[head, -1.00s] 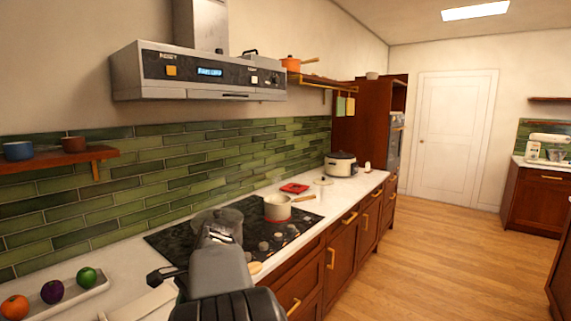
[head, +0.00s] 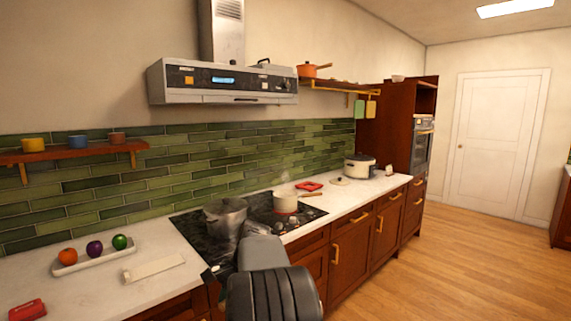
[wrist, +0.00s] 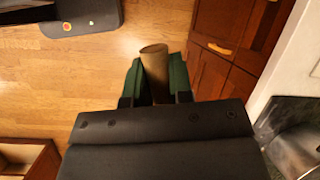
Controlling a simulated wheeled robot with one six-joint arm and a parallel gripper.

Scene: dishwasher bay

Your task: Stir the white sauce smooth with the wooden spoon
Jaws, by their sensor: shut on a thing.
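My gripper (wrist: 156,82) is shut on a brown, round wooden stick that looks like the handle of the wooden spoon (wrist: 154,62). Its blunt end points away from the wrist, above the wood floor in the wrist view. The spoon's bowl is not seen. In the head view my arm hides the gripper. A pale saucepan (head: 285,203) with a wooden handle stands on the right of the hob. Its inside is not visible, so I cannot see the white sauce. The gripper is away from the saucepan.
A large steel pot (head: 226,217) stands on the black hob (head: 187,224), left of the saucepan. A red trivet (head: 309,186) and a white cooker (head: 360,167) are farther right. A fruit tray (head: 97,257) and a pale board (head: 153,268) lie left. The range hood (head: 222,82) hangs above.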

